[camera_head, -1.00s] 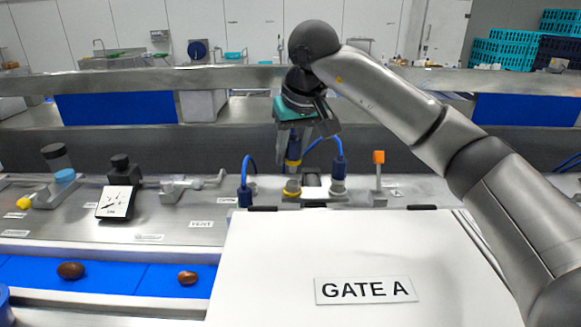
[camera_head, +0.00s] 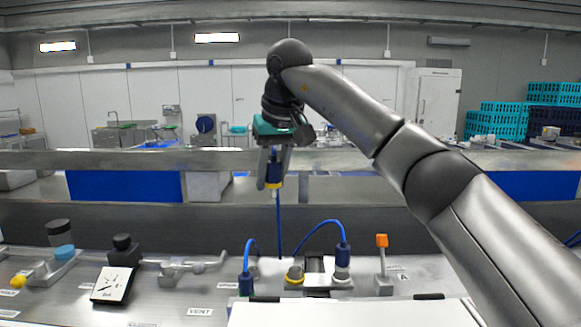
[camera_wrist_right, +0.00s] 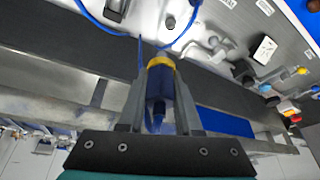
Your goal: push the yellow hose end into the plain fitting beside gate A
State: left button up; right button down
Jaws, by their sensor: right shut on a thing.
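My right gripper (camera_head: 272,172) is shut on the yellow-banded blue hose end (camera_head: 274,184), holding it roughly upright, well above the panel. In the right wrist view the hose end (camera_wrist_right: 160,82) sits between the fingers, yellow band outward. The GATE A sign is out of view. My left gripper is not in view.
An orange-topped lever (camera_head: 382,242) stands right of the fittings. A dial (camera_head: 113,285), a valve handle (camera_head: 185,266) and a VENT label (camera_head: 200,312) lie left. A white cover (camera_head: 350,313) is in front. A metal rail (camera_head: 180,160) runs behind my gripper.

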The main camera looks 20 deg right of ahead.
jog(key=shift+a+x, duration=0.45)
jog(key=shift+x, duration=2.5)
jog(key=shift+a+x, duration=0.5)
jog(key=shift+x, duration=2.45)
jog(key=shift+a+x, duration=0.45)
jog(key=shift+x, duration=2.5)
jog(key=shift+w, duration=0.1)
jog(key=shift+r+p, duration=0.1)
jog(key=shift+p, duration=0.3)
jog(key=shift+f, duration=0.25)
jog(key=shift+f+b, duration=0.45)
jog(key=shift+f, duration=0.3)
jog(key=shift+f, duration=0.2)
